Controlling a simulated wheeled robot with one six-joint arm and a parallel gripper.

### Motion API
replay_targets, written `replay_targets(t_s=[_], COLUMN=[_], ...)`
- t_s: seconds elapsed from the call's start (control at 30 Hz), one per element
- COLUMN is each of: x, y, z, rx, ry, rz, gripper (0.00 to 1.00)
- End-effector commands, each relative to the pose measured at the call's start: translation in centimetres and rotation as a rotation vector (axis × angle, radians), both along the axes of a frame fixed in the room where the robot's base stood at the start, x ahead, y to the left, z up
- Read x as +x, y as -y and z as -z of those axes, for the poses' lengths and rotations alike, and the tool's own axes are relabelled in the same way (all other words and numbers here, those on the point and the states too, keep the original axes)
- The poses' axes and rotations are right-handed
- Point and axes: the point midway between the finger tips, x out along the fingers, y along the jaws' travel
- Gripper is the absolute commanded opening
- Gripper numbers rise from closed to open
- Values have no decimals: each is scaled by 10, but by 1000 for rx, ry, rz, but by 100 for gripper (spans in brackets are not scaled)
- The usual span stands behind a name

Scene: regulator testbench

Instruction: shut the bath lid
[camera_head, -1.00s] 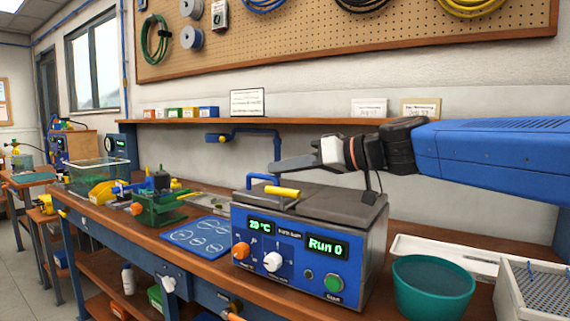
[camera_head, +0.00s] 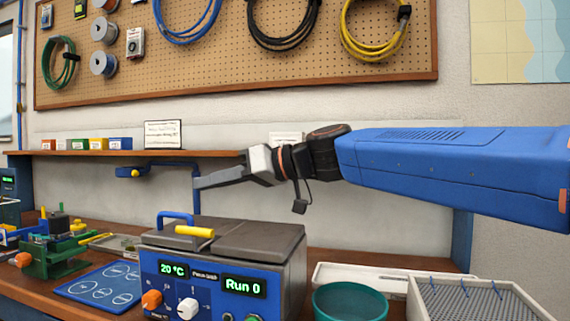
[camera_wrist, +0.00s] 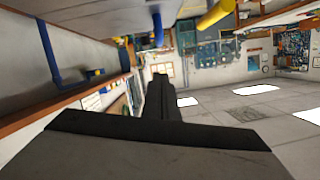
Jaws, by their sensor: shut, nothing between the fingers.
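The bath (camera_head: 228,270) is a blue-fronted box with a dark grey top on the bench, reading 20 °C and Run 0. Its grey lid (camera_head: 176,238) lies flat over the left part of the top and looks shut. A yellow bar handle (camera_head: 195,231) sits on the lid. A yellow bar (camera_wrist: 216,14) shows at the top of the wrist view. My gripper (camera_head: 197,183) is shut and empty, above the lid and apart from it. In the wrist view my gripper (camera_wrist: 160,80) points into open room.
A blue pipe (camera_head: 165,165) runs along the wall behind the bath, under the shelf (camera_head: 220,153). A teal bowl (camera_head: 350,301) and a grey rack (camera_head: 475,300) stand right of the bath. A blue mat (camera_head: 100,288) and a green fixture (camera_head: 50,258) are to its left.

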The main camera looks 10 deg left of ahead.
Motion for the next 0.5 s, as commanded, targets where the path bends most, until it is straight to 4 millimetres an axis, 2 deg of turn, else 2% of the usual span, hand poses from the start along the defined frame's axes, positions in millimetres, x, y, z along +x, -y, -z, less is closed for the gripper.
replay_targets(t_s=[0.5], x=[-2], y=[97], z=[-25], rx=[1], ry=[1], rz=[3], gripper=[0])
